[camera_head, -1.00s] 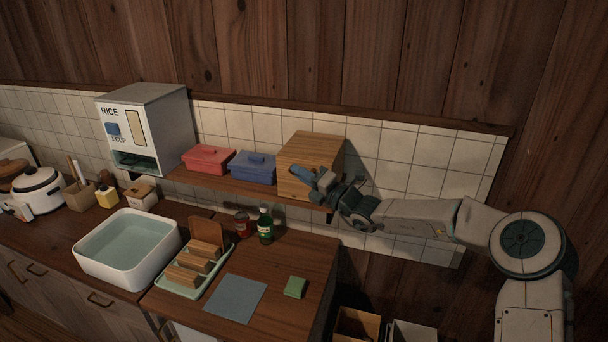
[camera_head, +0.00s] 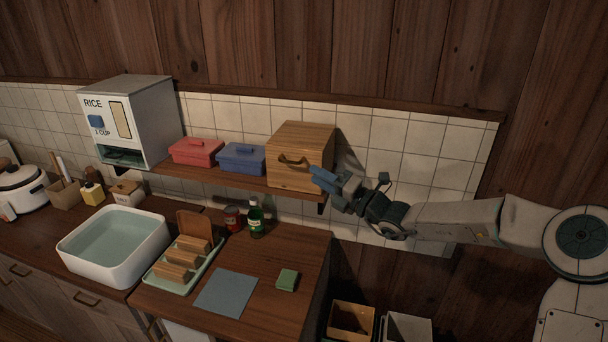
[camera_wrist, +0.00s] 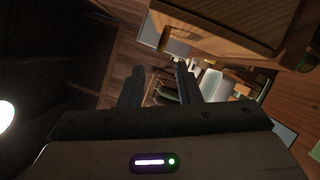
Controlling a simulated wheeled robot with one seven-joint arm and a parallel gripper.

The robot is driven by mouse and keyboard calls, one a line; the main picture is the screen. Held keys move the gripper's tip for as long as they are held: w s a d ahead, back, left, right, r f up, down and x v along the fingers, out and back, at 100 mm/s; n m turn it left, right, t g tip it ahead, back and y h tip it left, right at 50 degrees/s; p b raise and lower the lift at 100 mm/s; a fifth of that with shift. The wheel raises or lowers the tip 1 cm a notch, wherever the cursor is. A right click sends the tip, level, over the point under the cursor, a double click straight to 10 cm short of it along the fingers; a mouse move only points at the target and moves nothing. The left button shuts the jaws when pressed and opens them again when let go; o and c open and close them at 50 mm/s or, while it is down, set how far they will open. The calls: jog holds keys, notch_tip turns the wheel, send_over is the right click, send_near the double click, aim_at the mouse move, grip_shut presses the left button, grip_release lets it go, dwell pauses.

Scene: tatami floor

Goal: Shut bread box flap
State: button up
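The bread box (camera_head: 318,138) is a light wooden box on the wall shelf, right of the blue box. Its front flap (camera_head: 288,176), with a dark curved handle (camera_head: 293,161), stands upright and looks flush with the box front, with no gap that I can see. My gripper (camera_head: 318,177) is just in front of the box's lower right front corner, seemingly apart from it. In the wrist view, wooden box surfaces fill the top right, and the fingers of my gripper (camera_wrist: 160,84) are spread with nothing between them.
A red box (camera_head: 196,151) and a blue box (camera_head: 242,158) share the shelf (camera_head: 220,181) with the bread box. A rice dispenser (camera_head: 130,120) stands left. Below are a green bottle (camera_head: 256,218), a red can (camera_head: 232,218), a rack of bread slices and a sink (camera_head: 115,245).

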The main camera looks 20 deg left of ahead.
jog(key=shift+b+v, duration=0.35)
jog(key=shift+v, duration=1.8)
jog(key=s+d+f+n+g+h+b, duration=0.1)
jog(key=s+d+f+n+g+h, duration=0.1)
jog(key=s+d+f+n+h, duration=0.45)
jog(key=s+d+f+n+g+h, duration=0.1)
jog(key=s+d+n+g+h, duration=0.15)
jog(key=s+n, duration=0.75)
jog(key=s+d+n+t+h, duration=0.1)
jog(key=s+d+n+h, duration=0.2)
jog(key=d, duration=0.6)
jog(key=s+d+r+n+t+h, duration=0.1)
jog(key=s+d+n+h, duration=0.3)
jog(key=d+n, duration=0.4)
jog(key=s+d+r+n+t+h+b, duration=0.1)
jog(key=s+d+n+t+h, duration=0.1)
jog(key=d+n, duration=0.4)
jog(key=s+d+h, duration=0.1)
jog(key=s+d, duration=0.1)
jog(key=d, duration=0.2)
jog(key=shift+s+d, duration=0.25)
jog(key=shift+s, duration=0.15)
jog(key=shift+a+r, duration=0.1)
jog(key=shift+r, duration=0.05)
